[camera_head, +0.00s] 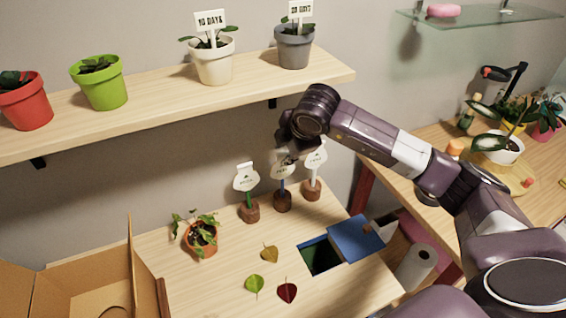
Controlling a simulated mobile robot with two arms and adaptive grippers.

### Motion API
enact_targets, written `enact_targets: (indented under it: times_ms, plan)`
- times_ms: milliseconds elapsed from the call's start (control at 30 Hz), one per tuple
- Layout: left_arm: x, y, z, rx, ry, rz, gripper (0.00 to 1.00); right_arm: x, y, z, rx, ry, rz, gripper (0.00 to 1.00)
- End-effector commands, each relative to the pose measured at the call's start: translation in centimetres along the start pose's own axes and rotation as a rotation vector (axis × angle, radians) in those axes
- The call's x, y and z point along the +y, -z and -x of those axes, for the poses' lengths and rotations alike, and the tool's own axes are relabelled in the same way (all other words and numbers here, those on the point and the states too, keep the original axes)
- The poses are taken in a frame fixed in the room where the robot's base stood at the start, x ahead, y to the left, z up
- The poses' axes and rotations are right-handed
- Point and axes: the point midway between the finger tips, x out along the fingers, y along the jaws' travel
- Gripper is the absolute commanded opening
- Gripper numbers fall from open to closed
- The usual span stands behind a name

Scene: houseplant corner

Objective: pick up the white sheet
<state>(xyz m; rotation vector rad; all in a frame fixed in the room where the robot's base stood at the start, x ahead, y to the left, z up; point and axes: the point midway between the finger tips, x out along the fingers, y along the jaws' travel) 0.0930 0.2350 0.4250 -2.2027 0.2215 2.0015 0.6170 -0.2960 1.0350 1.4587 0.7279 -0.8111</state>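No single white sheet stands out. Three white tags stand upright on holders with round brown bases: a left tag (246,177), a middle tag (283,172) and a right tag (316,158). My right gripper (288,150) points down at the top of the middle and right tags and partly covers them. Its fingers are dark and small here, so I cannot tell whether they are open or touch a tag. My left gripper is out of view.
A potted plant (201,238), several loose leaves and a blue lid (355,238) beside a dark opening are on the table. A cardboard box (80,285) stands at left. Above, the wooden shelf (160,105) holds several pots.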

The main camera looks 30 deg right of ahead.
Motion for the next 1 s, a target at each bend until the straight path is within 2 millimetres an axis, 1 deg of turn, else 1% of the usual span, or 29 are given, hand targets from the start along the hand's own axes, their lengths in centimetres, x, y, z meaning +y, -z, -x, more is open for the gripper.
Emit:
enact_targets:
  times_ms: [200,267,467,867,1000]
  plan:
    - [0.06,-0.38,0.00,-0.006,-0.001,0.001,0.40,0.00,0.01,-0.16,0.000,-0.001,0.000,0.28]
    - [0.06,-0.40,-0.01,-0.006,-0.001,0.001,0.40,0.00,0.01,-0.15,0.000,-0.001,0.000,0.23]
    - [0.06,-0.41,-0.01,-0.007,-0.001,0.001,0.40,0.01,0.01,-0.12,0.000,-0.001,0.000,0.01]
    - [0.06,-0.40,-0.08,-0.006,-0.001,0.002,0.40,0.01,0.00,-0.03,0.000,-0.002,0.000,0.00]
    - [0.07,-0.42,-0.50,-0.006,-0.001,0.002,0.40,-0.13,0.03,0.57,0.001,-0.004,0.000,0.00]
